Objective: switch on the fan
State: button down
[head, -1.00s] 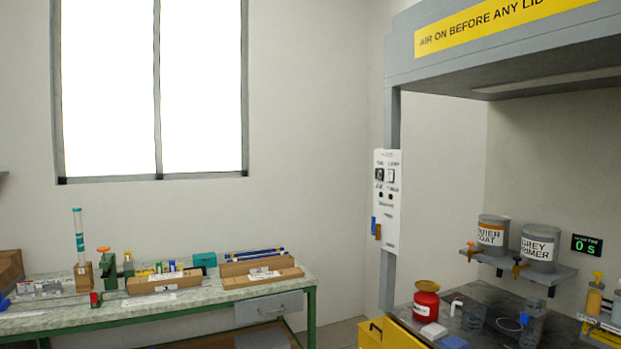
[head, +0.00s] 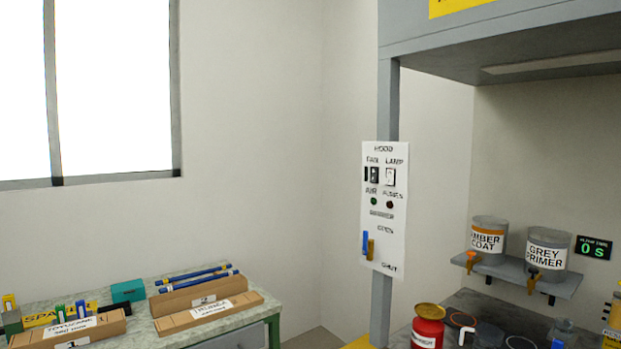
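A white hood control panel (head: 384,215) is fixed to the grey post at the front left of the hood. Its fan switch (head: 374,175) is a dark rocker at the upper left, under the word FAN. A white lamp switch (head: 391,177) sits to its right. Below are a green-looking indicator (head: 374,201) marked AIR and a dark red one (head: 390,204). I cannot tell from the picture whether the fan switch is on. Lower down are a blue handle (head: 365,242) and a brownish-yellow tab (head: 371,250). My gripper is in neither head frame.
The hood's worktop (head: 490,303) holds a red container (head: 428,328). A shelf (head: 520,275) carries amber coat and grey primer cans. A timer (head: 593,248) reads 0 s. A bench (head: 175,340) with boxes stands at the lower left. The space before the panel looks clear.

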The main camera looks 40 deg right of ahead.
aim_at(374, 179)
jog(key=z, duration=0.8)
jog(key=i, duration=1.15)
jog(key=z, duration=0.95)
